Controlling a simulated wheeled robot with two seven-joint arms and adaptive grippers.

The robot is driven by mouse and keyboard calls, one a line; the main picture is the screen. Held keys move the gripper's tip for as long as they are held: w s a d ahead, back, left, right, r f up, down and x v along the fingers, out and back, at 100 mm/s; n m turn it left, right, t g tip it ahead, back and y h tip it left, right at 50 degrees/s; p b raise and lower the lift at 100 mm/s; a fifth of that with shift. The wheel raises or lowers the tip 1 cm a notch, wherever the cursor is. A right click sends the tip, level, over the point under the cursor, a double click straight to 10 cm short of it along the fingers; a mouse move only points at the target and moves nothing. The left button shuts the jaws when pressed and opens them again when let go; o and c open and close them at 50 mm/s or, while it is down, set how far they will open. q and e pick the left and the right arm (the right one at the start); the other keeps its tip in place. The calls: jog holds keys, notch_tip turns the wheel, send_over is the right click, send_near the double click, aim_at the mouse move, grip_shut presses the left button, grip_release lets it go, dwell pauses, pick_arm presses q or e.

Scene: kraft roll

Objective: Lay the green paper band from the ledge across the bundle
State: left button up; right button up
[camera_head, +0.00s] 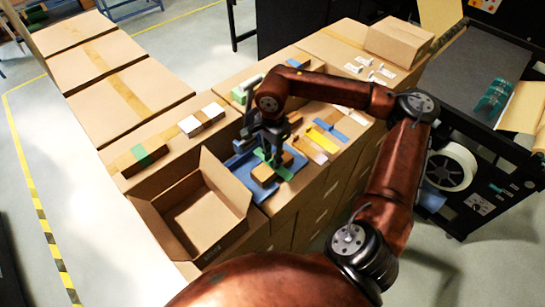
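My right gripper (274,158) points down over a blue cloth (240,165) on the box tops. Small brown blocks (263,174), which look like the bundle, lie on the cloth just below and beside the fingertips. A green band (291,171) shows on the cloth to the right of the blocks, with more green at the fingertips. The fingers hide part of it, and I cannot tell whether they grip it or whether it lies over the blocks. My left gripper is not in view.
An open, empty carton (198,207) stands left of the cloth. Yellow (322,140) and blue strips lie right of the gripper. White packs (202,119) lie behind left. A green patch (150,156) sits on a carton farther left. A dark cart (470,90) stands at right.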

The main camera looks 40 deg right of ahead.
aim_at(272, 163)
jog(key=shift+w+r+b, duration=0.1)
jog(key=shift+r+b, duration=0.2)
jog(key=shift+r, duration=0.25)
notch_tip(272, 163, up, 11)
jog(key=b, duration=0.2)
